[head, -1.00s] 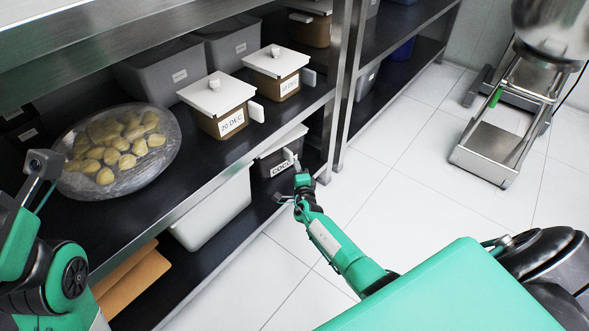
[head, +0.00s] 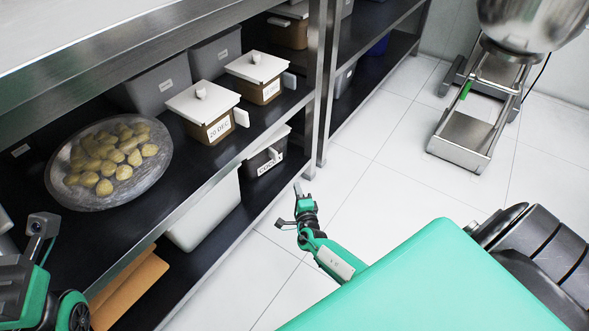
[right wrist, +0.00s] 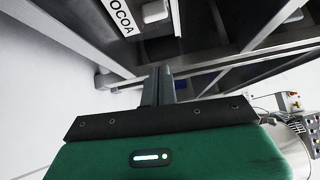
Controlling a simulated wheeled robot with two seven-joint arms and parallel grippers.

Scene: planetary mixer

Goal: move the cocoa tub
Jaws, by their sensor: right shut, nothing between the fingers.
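The cocoa tub (head: 256,166) is a dark box with a pale lid and a white COCOA label. It stands on the lower shelf, partly under the upper shelf edge in the head view. Its label also shows at the top of the right wrist view, where the tub (right wrist: 109,20) is cut off. My right gripper (head: 298,187) is shut and empty, out in front of the shelf, apart from the tub. Its closed fingers (right wrist: 161,78) point towards the shelving in the wrist view. My left arm shows at the lower left, but its fingers do not.
On the upper shelf are a tray of dough pieces (head: 108,190), two brown lidded tubs (head: 203,130) (head: 262,92) and grey bins (head: 155,88). A white bin (head: 205,212) is on the lower shelf. A metal post (head: 318,100) stands near the cocoa tub.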

